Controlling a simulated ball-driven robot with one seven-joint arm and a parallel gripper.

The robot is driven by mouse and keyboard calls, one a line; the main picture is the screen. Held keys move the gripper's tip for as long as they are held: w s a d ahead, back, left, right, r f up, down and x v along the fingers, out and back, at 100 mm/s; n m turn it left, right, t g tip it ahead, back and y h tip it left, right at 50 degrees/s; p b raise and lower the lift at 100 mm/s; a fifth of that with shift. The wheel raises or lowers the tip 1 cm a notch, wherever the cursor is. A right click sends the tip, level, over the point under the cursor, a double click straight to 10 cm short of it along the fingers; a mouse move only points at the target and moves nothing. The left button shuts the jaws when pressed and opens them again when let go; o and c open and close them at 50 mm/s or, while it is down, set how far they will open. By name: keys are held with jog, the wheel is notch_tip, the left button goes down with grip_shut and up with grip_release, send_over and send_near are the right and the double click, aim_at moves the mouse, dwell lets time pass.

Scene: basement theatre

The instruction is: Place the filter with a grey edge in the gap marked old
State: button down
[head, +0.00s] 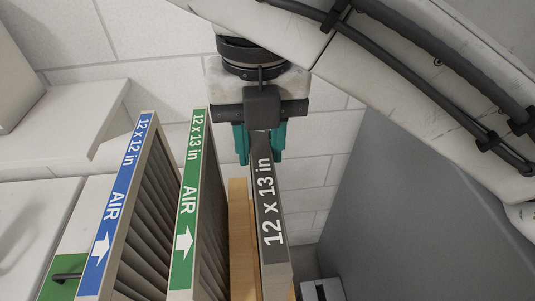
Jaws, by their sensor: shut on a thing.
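The filter with a grey edge (268,215) is upright, with "12 x 13 in" in white on its edge strip. My gripper (259,150) points down with teal fingers and is shut on the upper far end of this filter. A green-edged filter (187,205) marked "12 x 13 in AIR" stands to its left, apart from it. A blue-edged filter (118,205) marked "12 x 12 in AIR" is further left. The filters' lower parts are out of the picture. I see no gap marked old in this view.
A light wooden piece (240,235) stands between the green-edged and grey-edged filters. A large grey panel (410,200) fills the right side. A small pale box (322,289) is at the bottom. A white ledge (70,120) and a green surface with a black handle (67,277) are at left.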

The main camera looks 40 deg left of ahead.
jog(key=shift+f, duration=2.2)
jog(key=c, duration=0.8)
grip_release()
notch_tip(320, 180, up, 12)
jog(key=shift+r, duration=0.15)
